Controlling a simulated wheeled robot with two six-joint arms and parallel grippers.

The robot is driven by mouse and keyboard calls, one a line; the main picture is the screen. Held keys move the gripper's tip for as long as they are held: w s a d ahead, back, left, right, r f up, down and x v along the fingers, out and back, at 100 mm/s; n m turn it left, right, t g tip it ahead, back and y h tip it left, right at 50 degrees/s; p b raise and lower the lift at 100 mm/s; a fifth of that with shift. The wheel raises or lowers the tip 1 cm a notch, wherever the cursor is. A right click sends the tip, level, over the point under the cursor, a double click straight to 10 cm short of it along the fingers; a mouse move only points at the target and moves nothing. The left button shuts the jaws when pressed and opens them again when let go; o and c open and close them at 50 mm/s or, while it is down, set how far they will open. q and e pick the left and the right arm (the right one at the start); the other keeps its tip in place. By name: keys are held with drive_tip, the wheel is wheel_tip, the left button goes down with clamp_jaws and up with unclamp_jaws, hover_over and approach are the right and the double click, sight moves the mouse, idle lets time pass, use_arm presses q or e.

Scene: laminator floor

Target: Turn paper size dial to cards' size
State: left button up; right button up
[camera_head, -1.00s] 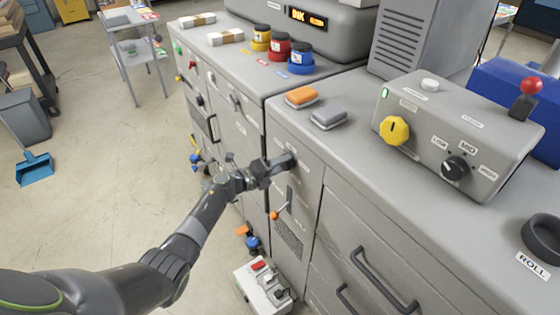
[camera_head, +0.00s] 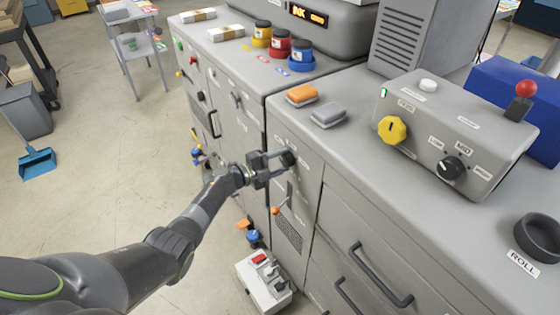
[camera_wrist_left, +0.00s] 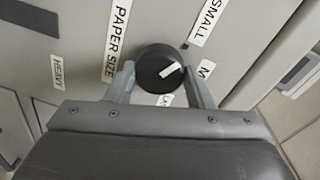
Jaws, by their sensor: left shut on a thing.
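The paper size dial (camera_wrist_left: 160,62) is a round black knob with a white pointer mark, on the grey machine front. It also shows in the head view (camera_head: 288,158). My left gripper (camera_wrist_left: 162,82) has one finger on each side of the dial and is shut on it. The pointer slants to the right and slightly up, toward the side with the SMALL label (camera_wrist_left: 208,22) and a label starting with M (camera_wrist_left: 205,70). A PAPER SIZE label (camera_wrist_left: 117,40) is left of the dial. Another label below the dial is partly hidden by the gripper. My right gripper is not in view.
An orange-tipped lever (camera_head: 277,210) sits just below the dial. The control box (camera_head: 455,140) with a yellow knob (camera_head: 392,130) stands on the counter. Ink jars (camera_head: 280,45) stand at the back. A pedal box (camera_head: 264,280) is on the floor.

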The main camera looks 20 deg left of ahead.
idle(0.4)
use_arm(q)
drive_tip(key=o, duration=1)
drive_tip(key=shift+c, duration=0.2)
drive_tip(key=shift+s+a, duration=0.4)
drive_tip(key=shift+a, duration=0.05)
drive_tip(key=b+v, duration=0.1)
drive_tip(key=v, duration=1.5)
drive_tip(key=shift+s, duration=0.15)
